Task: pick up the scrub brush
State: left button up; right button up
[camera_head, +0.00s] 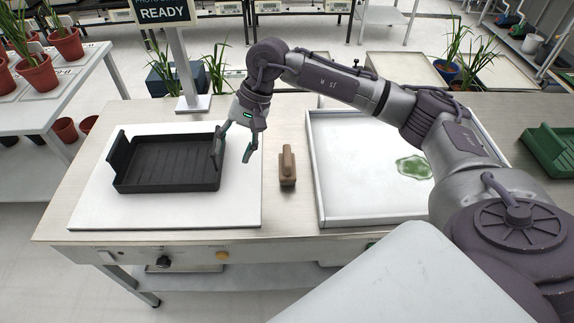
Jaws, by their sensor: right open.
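The scrub brush (288,167) is brown, with a raised handle on top. It lies on the metal bench between the white board and the white-rimmed tray. My right gripper (233,157) is open and empty, fingers pointing down. It is left of the brush, by the right end of the black tray (165,185). One finger overlaps the black tray's right end in the picture; I cannot tell if they touch. My left gripper is not in view.
The white board (245,210) lies under the black tray. The white-rimmed tray (335,221) has a green stain (414,166) and stands just right of the brush. A sign post (184,65) stands behind. A green container (550,150) is at the far right.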

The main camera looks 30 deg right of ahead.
aim_at(287, 154)
jog(key=d+r+n+h, duration=0.15)
jog(key=d+h, duration=0.35)
jog(key=d, duration=0.9)
jog(key=shift+m+g, duration=0.25)
jog(key=shift+g, duration=0.05)
notch_tip(287, 154, down, 6)
jog(key=shift+a+f+p, duration=0.15)
jog(key=shift+f+p, duration=0.05)
jog(key=shift+p, duration=0.25)
jog(key=f, duration=0.1)
jog(key=f+p, duration=0.1)
jog(key=f, duration=0.3)
jog(key=shift+s+a+f, duration=0.15)
jog(key=shift+s, duration=0.15)
jog(key=shift+f, duration=0.35)
jog(key=shift+r, duration=0.1)
grip_shut()
